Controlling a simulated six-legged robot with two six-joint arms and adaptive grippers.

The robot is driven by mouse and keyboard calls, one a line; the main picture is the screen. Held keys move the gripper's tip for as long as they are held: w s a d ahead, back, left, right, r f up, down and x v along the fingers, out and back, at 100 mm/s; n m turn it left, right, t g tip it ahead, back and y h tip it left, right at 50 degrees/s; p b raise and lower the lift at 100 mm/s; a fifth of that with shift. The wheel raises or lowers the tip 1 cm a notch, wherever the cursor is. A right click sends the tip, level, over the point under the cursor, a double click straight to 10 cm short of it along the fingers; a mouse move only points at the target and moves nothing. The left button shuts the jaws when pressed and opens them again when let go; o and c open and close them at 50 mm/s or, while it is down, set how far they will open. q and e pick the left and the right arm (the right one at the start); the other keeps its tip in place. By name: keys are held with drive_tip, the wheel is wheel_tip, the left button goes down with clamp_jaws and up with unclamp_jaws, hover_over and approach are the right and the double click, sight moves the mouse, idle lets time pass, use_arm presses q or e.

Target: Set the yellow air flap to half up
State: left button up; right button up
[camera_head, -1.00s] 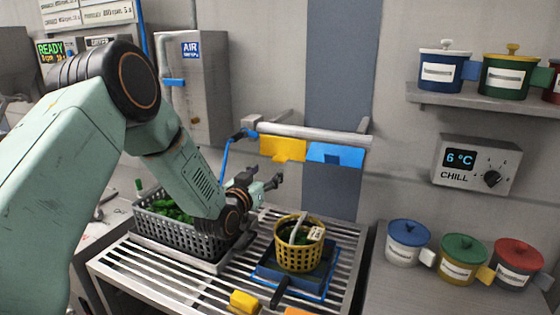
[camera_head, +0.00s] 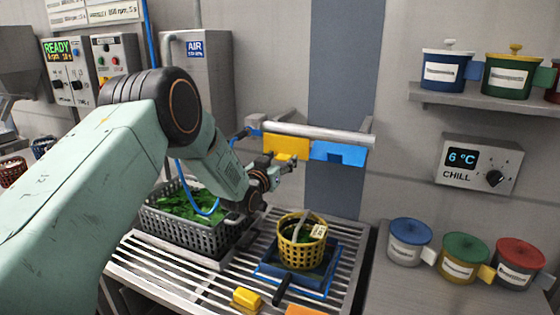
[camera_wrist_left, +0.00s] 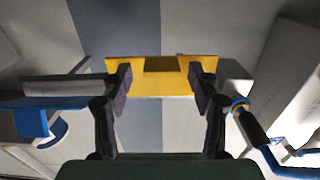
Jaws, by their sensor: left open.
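The yellow air flap (camera_head: 287,146) hangs from the grey horizontal bar on the back wall, left of the blue flap (camera_head: 338,153). My left gripper (camera_head: 283,161) is at the lower edge of the yellow flap in the head view. In the left wrist view the yellow flap (camera_wrist_left: 146,84) spans the space between and behind the open fingers of my left gripper (camera_wrist_left: 160,80). I cannot tell whether the fingers touch it. The blue flap also shows at the left of the wrist view (camera_wrist_left: 50,102). My right gripper is not in view.
The grey bar (camera_head: 318,133) carries both flaps, with a blue hose at its left end. Below, a slatted rack holds a grey basket (camera_head: 200,232) of greens and a yellow basket (camera_head: 302,254) on a blue base. Lidded pots and a CHILL box (camera_head: 478,164) are at right.

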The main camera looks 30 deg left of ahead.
use_arm(q)
drive_tip(key=shift+w+a+f, duration=0.25)
drive_tip(key=shift+w+f, duration=0.15)
drive_tip(key=c, duration=0.3)
drive_tip(key=shift+c, duration=1)
drive_tip(key=shift+s+d+r, duration=0.15)
drive_tip(key=shift+s+r, duration=0.05)
drive_tip(key=shift+r, duration=0.05)
drive_tip(key=c, duration=0.7)
drive_tip(key=shift+r, duration=0.15)
clamp_jaws()
